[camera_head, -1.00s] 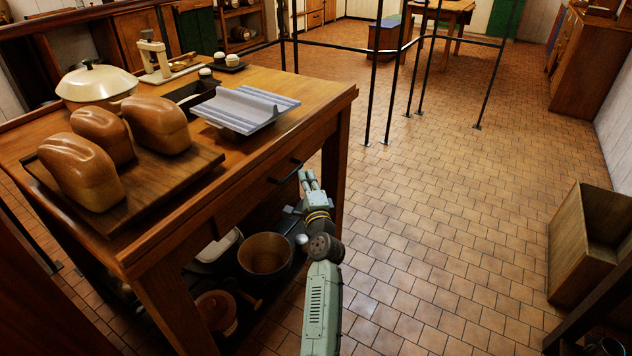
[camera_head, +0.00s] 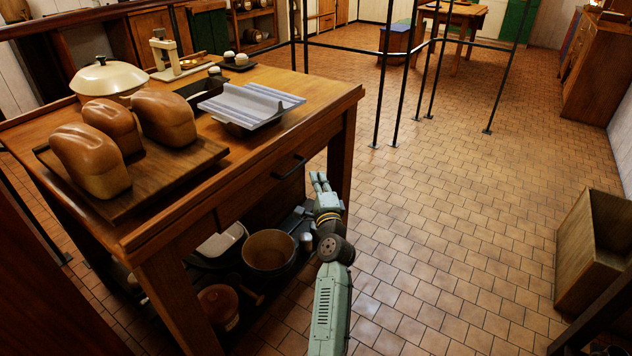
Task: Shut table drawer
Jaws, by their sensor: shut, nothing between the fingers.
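The wooden table (camera_head: 222,178) stands at the left. Its drawer (camera_head: 262,192) is in the side facing me, with a black bar handle (camera_head: 290,168). The drawer front looks flush or nearly flush with the table side; a small gap cannot be told from this angle. My gripper (camera_head: 319,181) is shut and empty, just right of and a little below the handle, in front of the table's right leg. It seems apart from the drawer front.
Bread loaves on a board (camera_head: 185,168), a lidded pot (camera_head: 105,80) and a grey ridged tray (camera_head: 250,103) are on the tabletop. Pots (camera_head: 268,252) stand on the shelf below. Black railing posts (camera_head: 384,80) rise behind. A wooden bin (camera_head: 590,250) is at right. The tiled floor between is open.

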